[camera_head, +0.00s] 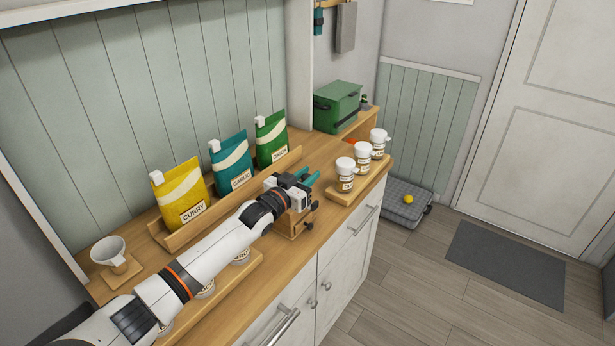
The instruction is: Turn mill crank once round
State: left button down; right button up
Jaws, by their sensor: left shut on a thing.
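The mill (291,229) is a small wooden box near the front edge of the counter, with dark knobs on its right side. My left arm reaches across the counter from the lower left, and my left gripper (307,177) is over the top of the mill. Its teal fingers are shut on the mill crank, which they and the gripper body mostly hide. The crank's exact angle cannot be told. My right gripper is not in view.
Yellow (180,194), teal (231,161) and green (271,138) pouches stand in a wooden rack behind my arm. Three white jars (363,154) stand on a board to the right.

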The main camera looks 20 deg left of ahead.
pick_arm(q)
jog(key=shift+r, duration=0.1)
jog(key=c, duration=1.1)
grip_release()
jog(key=shift+s, duration=0.1)
jog(key=shift+c, duration=0.2)
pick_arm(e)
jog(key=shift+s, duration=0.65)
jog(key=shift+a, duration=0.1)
pick_arm(q)
jog(key=shift+s+a, duration=0.1)
jog(key=shift+s, duration=0.05)
jog(key=shift+s+a+f, duration=0.1)
jog(key=shift+s+f, duration=0.15)
jog(key=shift+s, duration=0.1)
jog(key=b+v, duration=0.3)
jog(key=v, duration=0.8)
jog(key=shift+r, duration=0.25)
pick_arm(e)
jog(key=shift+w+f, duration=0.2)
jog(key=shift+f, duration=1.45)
